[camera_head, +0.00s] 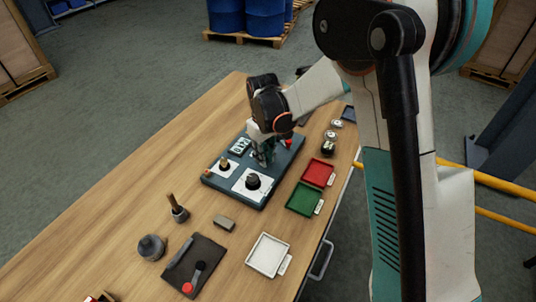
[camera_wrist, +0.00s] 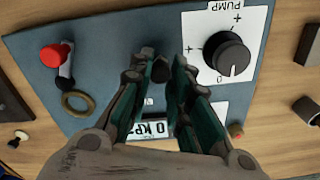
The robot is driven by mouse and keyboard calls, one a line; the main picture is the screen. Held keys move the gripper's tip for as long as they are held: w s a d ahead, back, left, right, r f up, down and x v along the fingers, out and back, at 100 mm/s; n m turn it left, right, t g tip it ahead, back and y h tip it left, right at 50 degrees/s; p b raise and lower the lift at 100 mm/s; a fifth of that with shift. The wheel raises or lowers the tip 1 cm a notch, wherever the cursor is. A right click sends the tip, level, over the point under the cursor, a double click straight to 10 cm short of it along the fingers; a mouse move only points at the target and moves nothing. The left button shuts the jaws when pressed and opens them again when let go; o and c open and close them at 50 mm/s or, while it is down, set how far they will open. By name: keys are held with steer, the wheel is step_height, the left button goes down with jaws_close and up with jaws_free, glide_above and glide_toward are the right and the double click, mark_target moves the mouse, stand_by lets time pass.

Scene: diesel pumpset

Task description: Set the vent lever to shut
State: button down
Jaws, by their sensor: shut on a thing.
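The dark blue-grey control panel (camera_head: 283,166) lies on the table; its surface also fills much of the wrist view (camera_wrist: 110,45). My gripper (camera_head: 264,160) points down at its middle. In the wrist view my gripper's fingers (camera_wrist: 163,68) are close together around a small dark part, mostly hidden between them; I cannot tell for certain what it is. A short lever with a red knob (camera_wrist: 54,55) stands at the left of the panel, apart from the fingers; the red knob also shows in the head view (camera_head: 288,143). No vent label is readable.
A black PUMP dial (camera_wrist: 227,57) on a white plate sits right of the fingers. A display (camera_wrist: 150,128) and a brass ring (camera_wrist: 77,103) are nearby. Red (camera_head: 318,173) and green (camera_head: 304,199) trays stand beside the panel. The table's left side (camera_head: 120,200) is clear.

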steer(key=a+m, duration=0.1)
steer(key=m, duration=0.2)
steer(key=a+m, duration=0.1)
steer(key=m, duration=0.1)
steer(key=shift+a+b, duration=0.3)
steer(key=shift+b, duration=0.05)
stand_by(0.4)
steer(key=c, duration=1.5)
jaws_free()
steer(key=shift+o, duration=0.2)
steer(key=shift+r, duration=0.15)
step_height(320, 180, up, 12)
